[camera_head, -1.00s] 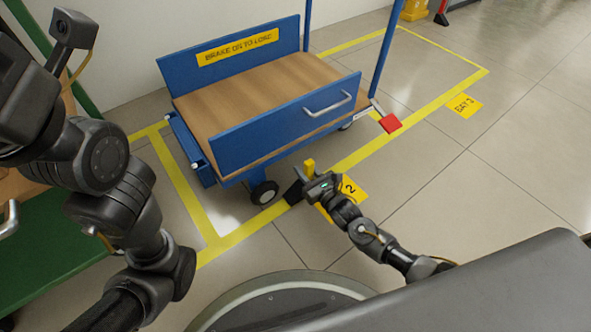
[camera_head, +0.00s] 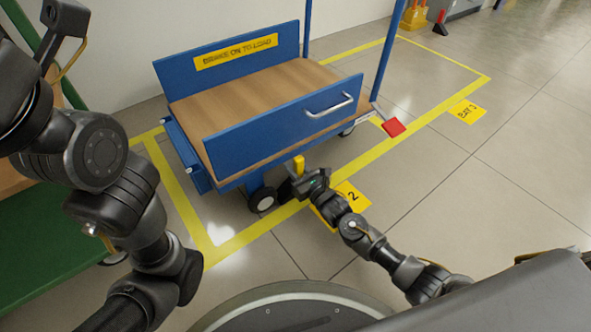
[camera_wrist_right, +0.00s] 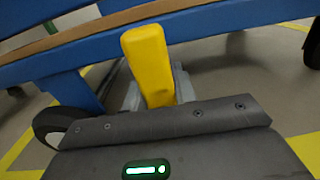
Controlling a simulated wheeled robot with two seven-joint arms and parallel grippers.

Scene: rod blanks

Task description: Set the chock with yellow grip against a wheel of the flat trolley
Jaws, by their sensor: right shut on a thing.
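The flat trolley (camera_head: 240,130) is blue with a wooden deck and stands inside a yellow floor outline. Its near wheel (camera_head: 263,199) is black with a pale hub and also shows at the left in the right wrist view (camera_wrist_right: 52,124). The chock's yellow grip (camera_head: 299,164) stands upright just right of this wheel; its dark body is mostly hidden by my gripper. My right gripper (camera_head: 307,180) is shut on the chock, low by the floor. In the right wrist view the yellow grip (camera_wrist_right: 148,62) rises beyond the gripper housing. Whether chock and wheel touch cannot be told. My left gripper is out of view.
A yellow floor label "2" (camera_head: 351,196) lies under my right wrist. A red pedal (camera_head: 394,127) sticks out at the trolley's right end. A chock with a red grip (camera_head: 440,24) stands far back right. Open tiled floor lies to the right.

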